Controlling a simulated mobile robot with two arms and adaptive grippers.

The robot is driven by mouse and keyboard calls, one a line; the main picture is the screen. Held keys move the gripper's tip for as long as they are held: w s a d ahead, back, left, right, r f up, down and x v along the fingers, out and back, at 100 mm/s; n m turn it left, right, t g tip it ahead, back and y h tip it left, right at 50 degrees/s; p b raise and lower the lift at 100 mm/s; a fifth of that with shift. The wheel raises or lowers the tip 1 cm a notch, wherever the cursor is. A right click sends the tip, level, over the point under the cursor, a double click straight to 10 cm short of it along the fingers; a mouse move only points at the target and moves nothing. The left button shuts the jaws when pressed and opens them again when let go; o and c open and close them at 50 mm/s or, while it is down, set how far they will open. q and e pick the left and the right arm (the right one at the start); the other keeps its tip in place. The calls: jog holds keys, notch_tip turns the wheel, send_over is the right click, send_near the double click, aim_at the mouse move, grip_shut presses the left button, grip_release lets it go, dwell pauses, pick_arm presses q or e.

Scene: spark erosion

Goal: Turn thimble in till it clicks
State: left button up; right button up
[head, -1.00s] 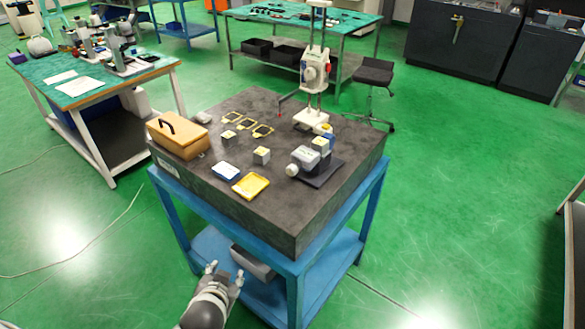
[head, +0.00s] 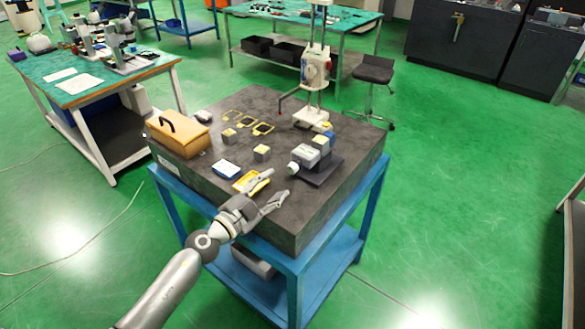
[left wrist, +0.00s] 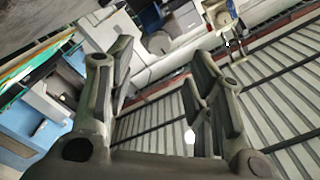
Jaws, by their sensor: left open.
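A grey measuring device (head: 306,156) stands on a dark base plate (head: 322,174) at the right of the granite table. A pale round knob (head: 293,168) sticks out at its left end; I cannot tell for sure whether this is the thimble. My left gripper (head: 278,186) is open and empty over the table's front part, to the front left of the knob and apart from it. It partly hides a yellow tray (head: 240,187). In the left wrist view the two fingers (left wrist: 162,68) stand wide apart with nothing between them. My right gripper is not in view.
On the granite table (head: 325,212) are a wooden box (head: 180,138), a blue-and-white tray (head: 226,169), small blocks (head: 262,151), yellow frames (head: 243,122) and a tall white column stand (head: 313,70). The table's front right corner is bare.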

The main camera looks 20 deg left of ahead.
aim_at(290, 171)
pick_arm(q)
jog(key=b+x, duration=0.1)
jog(key=x, duration=0.8)
jog(key=shift+w+d, duration=0.1)
jog(key=shift+w, duration=0.1)
grip_shut()
